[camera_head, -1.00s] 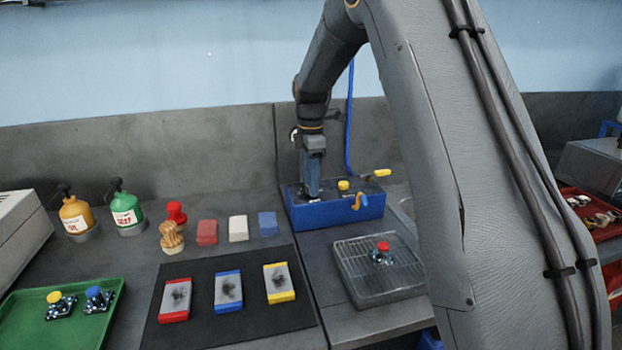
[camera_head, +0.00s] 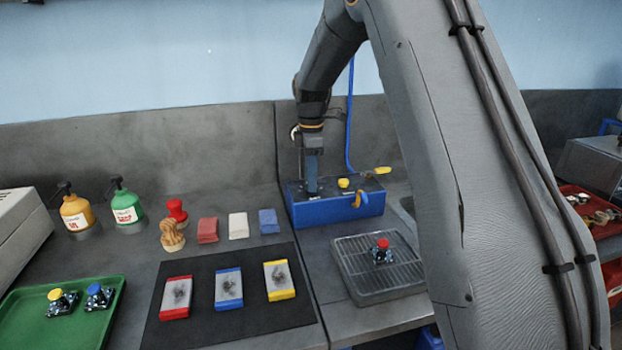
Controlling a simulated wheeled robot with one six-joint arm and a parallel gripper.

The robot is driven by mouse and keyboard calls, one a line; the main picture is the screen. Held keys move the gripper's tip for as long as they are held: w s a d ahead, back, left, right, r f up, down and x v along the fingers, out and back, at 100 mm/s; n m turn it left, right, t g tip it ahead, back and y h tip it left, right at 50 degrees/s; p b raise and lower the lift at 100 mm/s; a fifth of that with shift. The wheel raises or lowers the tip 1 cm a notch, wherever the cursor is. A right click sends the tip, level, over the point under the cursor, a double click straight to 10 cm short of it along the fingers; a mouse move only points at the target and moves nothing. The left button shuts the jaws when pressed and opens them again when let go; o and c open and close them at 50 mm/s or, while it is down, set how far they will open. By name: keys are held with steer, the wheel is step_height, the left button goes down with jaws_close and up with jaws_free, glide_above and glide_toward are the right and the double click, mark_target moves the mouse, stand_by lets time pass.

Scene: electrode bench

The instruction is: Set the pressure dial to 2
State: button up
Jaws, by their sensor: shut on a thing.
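The blue control box (camera_head: 335,211) stands on the bench against the back wall. My gripper (camera_head: 312,190) points straight down onto the left part of its top. The gripper is shut on what appears to be the pressure dial there. The fingers hide the dial, and its scale and pointer cannot be read from here.
A wire-topped tray (camera_head: 375,284) with a red-capped part stands in front. Sanding blocks lie on a black mat (camera_head: 230,322) to the left.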

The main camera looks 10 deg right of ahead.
steer(key=m, duration=0.7)
steer(key=shift+r, duration=0.1)
steer(key=m, duration=0.3)
steer(key=shift+m, duration=2.2)
steer(key=o, duration=1)
steer(key=shift+o, duration=0.2)
steer(key=shift+r+b, duration=0.9)
steer(key=shift+r, duration=3)
